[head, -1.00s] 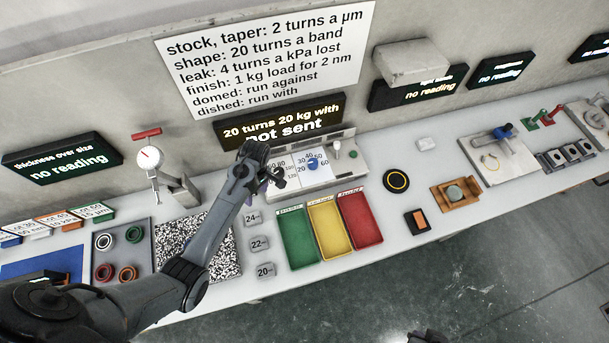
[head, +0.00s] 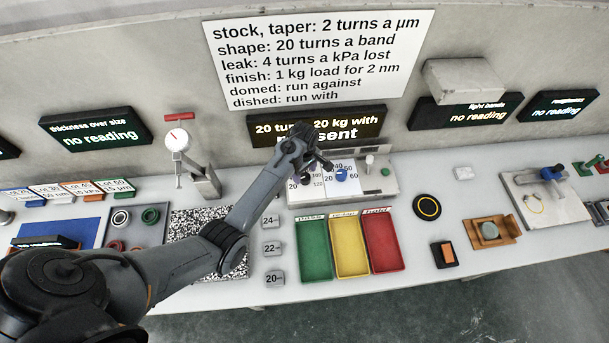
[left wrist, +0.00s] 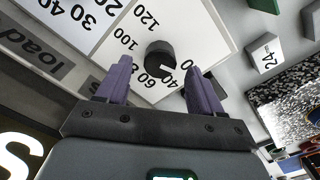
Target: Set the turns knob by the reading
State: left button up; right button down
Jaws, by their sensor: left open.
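The control box (head: 385,185) stands at the back of the bench with two number dials. In the left wrist view a black knob (left wrist: 160,58) sits on the dial marked 40 to 120; its pale notch faces about 40 to 60. My left gripper (head: 318,163) is over this dial in the head view and hides most of it. In the left wrist view its open purple fingers (left wrist: 158,80) lie to either side of the knob, not visibly gripping it. The blue knob (head: 341,175) is on the other dial. My right gripper is out of view.
The display (head: 262,132) reads 20 turns, 20 kg with, partly hidden by my arm. A rule sign (head: 320,60) hangs above; other displays, such as thickness (head: 95,138), say no reading. Green, yellow and red trays (head: 383,245) and numbered blocks (head: 273,246) lie in front.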

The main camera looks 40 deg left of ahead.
aim_at(305, 178)
pick_arm(q)
jog(key=shift+f, duration=1.25)
